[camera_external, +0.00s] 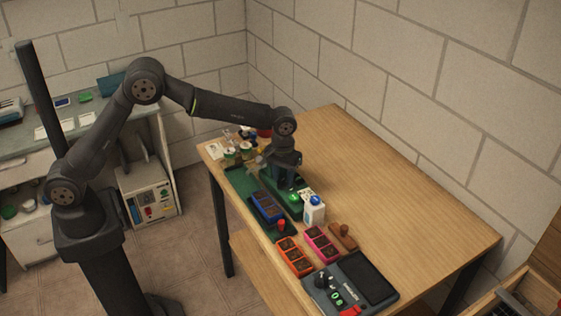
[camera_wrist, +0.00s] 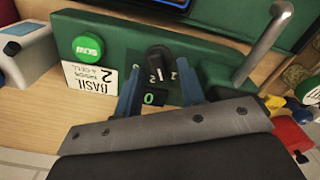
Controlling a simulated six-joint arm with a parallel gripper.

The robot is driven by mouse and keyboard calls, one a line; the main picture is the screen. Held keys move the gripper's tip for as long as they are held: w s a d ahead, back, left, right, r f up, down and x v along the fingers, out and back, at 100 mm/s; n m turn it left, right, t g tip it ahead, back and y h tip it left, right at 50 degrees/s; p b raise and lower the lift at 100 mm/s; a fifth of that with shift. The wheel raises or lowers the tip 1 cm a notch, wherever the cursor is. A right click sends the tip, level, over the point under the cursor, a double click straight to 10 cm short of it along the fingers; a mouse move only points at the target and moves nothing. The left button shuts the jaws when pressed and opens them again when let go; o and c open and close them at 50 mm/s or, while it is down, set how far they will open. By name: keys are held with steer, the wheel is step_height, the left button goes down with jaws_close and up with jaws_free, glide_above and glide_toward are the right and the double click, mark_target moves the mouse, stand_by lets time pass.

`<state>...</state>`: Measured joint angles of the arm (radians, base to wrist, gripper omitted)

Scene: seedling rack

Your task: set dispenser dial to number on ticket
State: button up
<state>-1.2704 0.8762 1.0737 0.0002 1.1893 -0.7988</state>
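The green dispenser (camera_wrist: 215,50) has a black dial knob (camera_wrist: 159,62) with small numbers around it, partly hidden. A small display (camera_wrist: 150,98) below the dial shows a green 0. A white ticket (camera_wrist: 88,78) reads BASIL with a large 2, beside the round green button (camera_wrist: 88,47). My gripper (camera_wrist: 159,68) is open, its two blue fingers either side of the knob; I cannot tell whether they touch it. In the external view my gripper (camera_external: 287,172) is low over the dispenser (camera_external: 285,197), hiding the dial.
A white bottle with a blue cap (camera_external: 314,212) stands close beside the dispenser. Blue (camera_external: 267,207), orange (camera_external: 295,256) and pink (camera_external: 322,244) cell trays, a wooden stamp (camera_external: 342,236) and a dark device (camera_external: 362,280) line the table's front. The table's back right is clear.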

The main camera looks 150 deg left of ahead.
step_height(320, 180, up, 17)
steer(key=shift+r, duration=0.2)
stand_by(0.5)
steer(key=shift+d, duration=0.1)
steer(key=w+d+f+g+y, duration=0.1)
steer(key=w+d+g+y, duration=0.1)
steer(key=w+d+y, duration=0.35)
steer(key=h, duration=0.2)
glide_toward(283, 180)
steer(key=shift+y, duration=0.25)
steer(key=x, duration=0.2)
steer(key=d+x, duration=0.1)
steer(key=x, duration=0.4)
steer(key=shift+w+d+f, duration=0.1)
steer(key=shift+w+f, duration=0.1)
steer(key=shift+f, duration=0.45)
jaws_close()
